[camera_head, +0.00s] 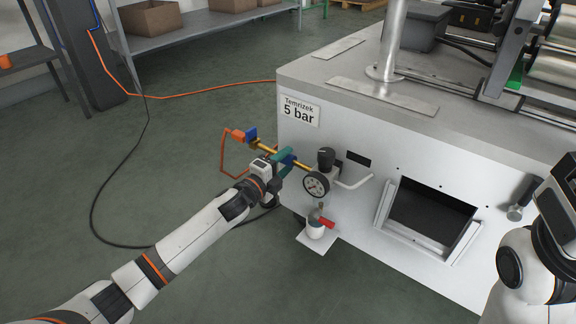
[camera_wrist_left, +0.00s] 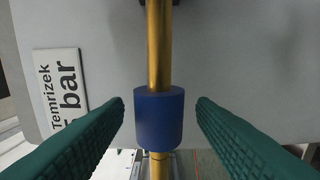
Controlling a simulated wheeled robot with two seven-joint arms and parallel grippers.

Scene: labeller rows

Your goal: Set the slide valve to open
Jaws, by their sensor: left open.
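The slide valve shows in the left wrist view as a blue sleeve (camera_wrist_left: 158,118) around a brass pipe (camera_wrist_left: 159,45). In the head view the brass pipe (camera_head: 268,147) runs beside the machine's left corner towards a pressure gauge (camera_head: 316,184). My left gripper (camera_head: 285,157) is at this pipe, its teal fingers on either side of it. In the left wrist view the gripper (camera_wrist_left: 160,112) is open, with the blue sleeve between the fingers and a clear gap on each side. My right gripper's fingers are not visible; only part of my right arm shows at the right edge.
A label reading "Temrizek 5 bar" (camera_head: 300,110) is on the machine front. A black knob (camera_head: 326,157) stands above the gauge. A cup with a red lever (camera_head: 316,228) is below. A bent white handle (camera_head: 355,181) juts out right of the gauge. An orange hose (camera_head: 190,94) crosses the floor.

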